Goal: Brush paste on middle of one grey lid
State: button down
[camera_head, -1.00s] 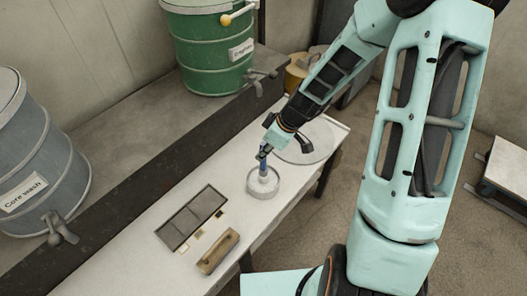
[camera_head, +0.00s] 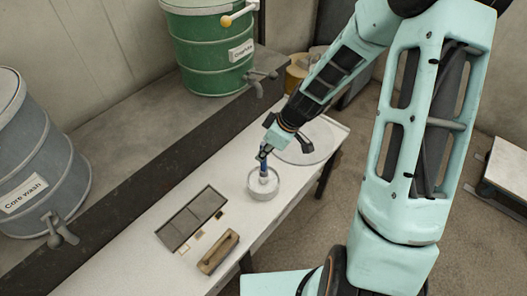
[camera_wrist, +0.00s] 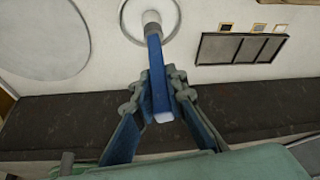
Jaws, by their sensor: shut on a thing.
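My gripper (camera_head: 265,153) is shut on the blue handle of a brush (camera_head: 264,169), above and at a round whitish pot (camera_head: 262,193) on the white table. In the wrist view the blue brush handle (camera_wrist: 156,72) runs between the fingers (camera_wrist: 157,98), and its pale lower end is over the round pot (camera_wrist: 127,18). I cannot tell how deep the brush tip sits in the pot. A dark-framed tray (camera_head: 191,218) with grey panels in a row, likely the grey lids, lies left of the pot. It also shows at upper right in the wrist view (camera_wrist: 242,48).
A wooden block with a handle (camera_head: 218,251) and several small tan squares (camera_head: 199,234) lie in front of the tray. A round pale disc (camera_head: 318,140) lies behind my gripper. A green drum (camera_head: 213,50) and a grey drum (camera_head: 35,160) stand on the dark ledge.

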aim_at(264, 143)
jog(key=shift+r+p, duration=1.6)
jog(key=shift+r, duration=1.65)
jog(key=shift+w+r, duration=0.1)
